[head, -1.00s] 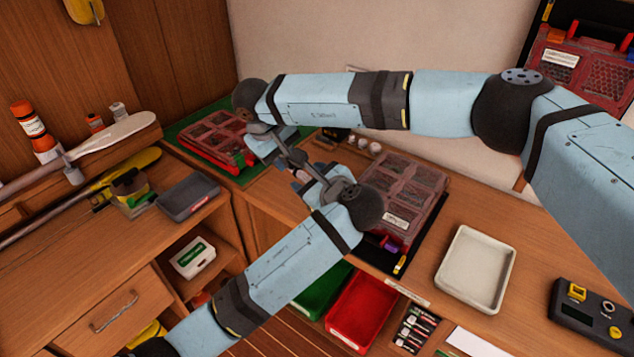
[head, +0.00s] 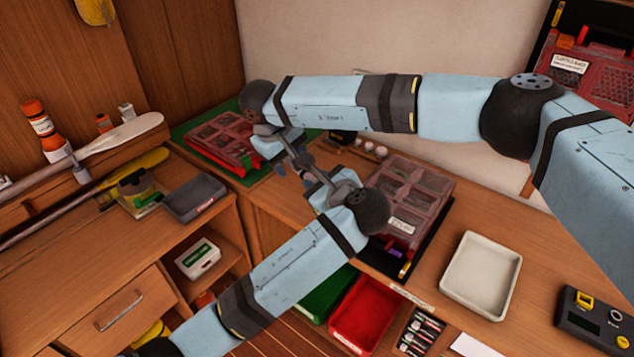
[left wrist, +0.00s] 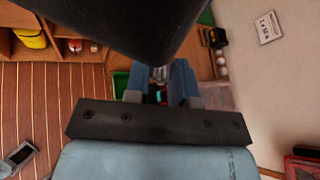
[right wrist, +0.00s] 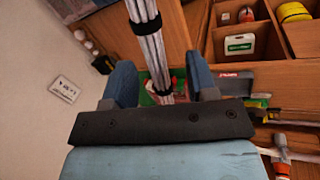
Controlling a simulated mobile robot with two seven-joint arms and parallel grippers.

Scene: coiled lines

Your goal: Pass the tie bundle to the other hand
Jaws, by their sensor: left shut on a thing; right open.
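The tie bundle (right wrist: 148,42) is a pale grey-white bunch of long strands with black bands. In the right wrist view it runs down from the top edge into the space between my right fingers. My left gripper (left wrist: 158,88) is shut on the bundle, of which only a small grey part shows beneath the dark shape at the top of the left wrist view. My right gripper (right wrist: 162,88) is open, with its fingers on either side of the bundle. In the head view the two hands face each other closely, and the fingers and bundle overlap there, so contact is hard to judge.
Below the hands are the wooden bench and a red compartment case (head: 412,190). Another red case (head: 222,140) lies on a green mat at the back left. A white tray (head: 480,275) stands at right, and a red bin (head: 362,312) sits below the bench edge.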

